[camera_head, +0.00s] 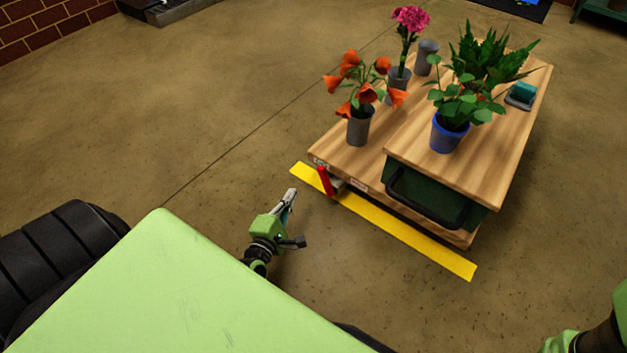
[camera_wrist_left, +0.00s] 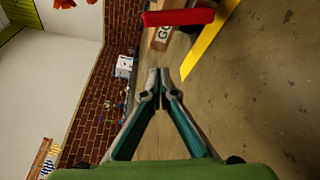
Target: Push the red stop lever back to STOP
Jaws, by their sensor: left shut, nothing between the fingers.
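The red stop lever (camera_head: 325,181) stands at the near left corner of the wooden table, above the yellow floor stripe. It tilts slightly. In the left wrist view the red lever (camera_wrist_left: 178,17) lies across the top, beside a "GO" label (camera_wrist_left: 163,33). A small red-lettered label (camera_head: 359,185) is on the table's front edge to the right of the lever; I cannot read it. My left gripper (camera_head: 290,194) is shut and empty, left of the lever and apart from it. Its fingertips (camera_wrist_left: 159,73) also show in the left wrist view. My right gripper is not in view.
The wooden table (camera_head: 337,157) holds an orange flower vase (camera_head: 359,126), a blue pot (camera_head: 448,136), other grey vases and a teal item (camera_head: 524,92). The floor left of the table is clear.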

